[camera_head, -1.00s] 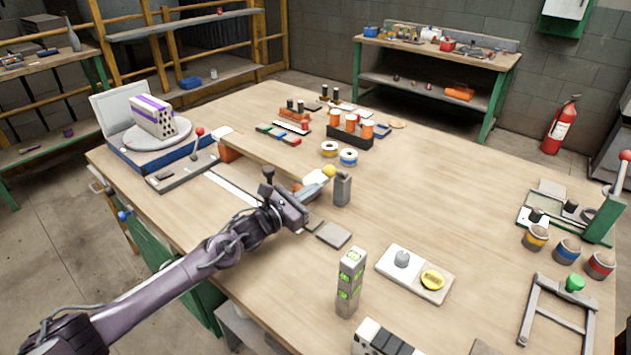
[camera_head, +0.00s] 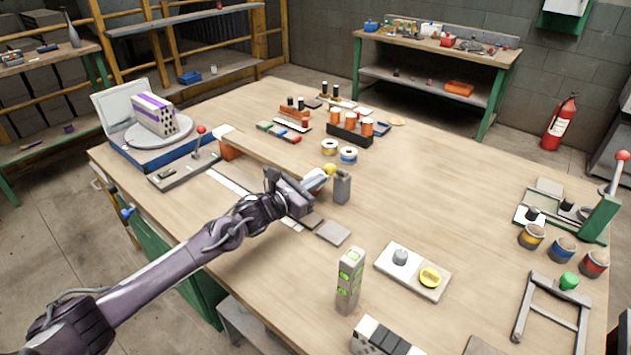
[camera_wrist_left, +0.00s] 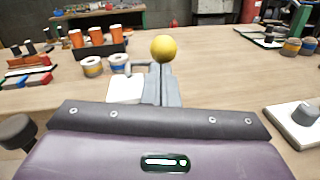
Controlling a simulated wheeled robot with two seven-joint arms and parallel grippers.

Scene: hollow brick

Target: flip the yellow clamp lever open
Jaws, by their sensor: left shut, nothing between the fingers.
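The yellow ball knob of the clamp lever (camera_head: 330,169) stands near the middle of the table, beside a grey upright block (camera_head: 342,188). The knob also shows in the left wrist view (camera_wrist_left: 164,48), straight ahead of the fingers. My left gripper (camera_head: 320,178) is shut and empty, its tips close to the knob on its left side. In the left wrist view the shut grey fingers (camera_wrist_left: 166,70) overlap the knob's lower edge; I cannot tell if they touch. The lever's arm and base are mostly hidden behind the gripper. My right gripper is not in view.
A wooden board (camera_head: 265,152) lies behind my gripper. Wire spools (camera_head: 348,155) and an orange-topped rack (camera_head: 350,132) stand beyond the knob. A green-marked level (camera_head: 350,280) stands upright in front, near a knob-and-button panel (camera_head: 413,272).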

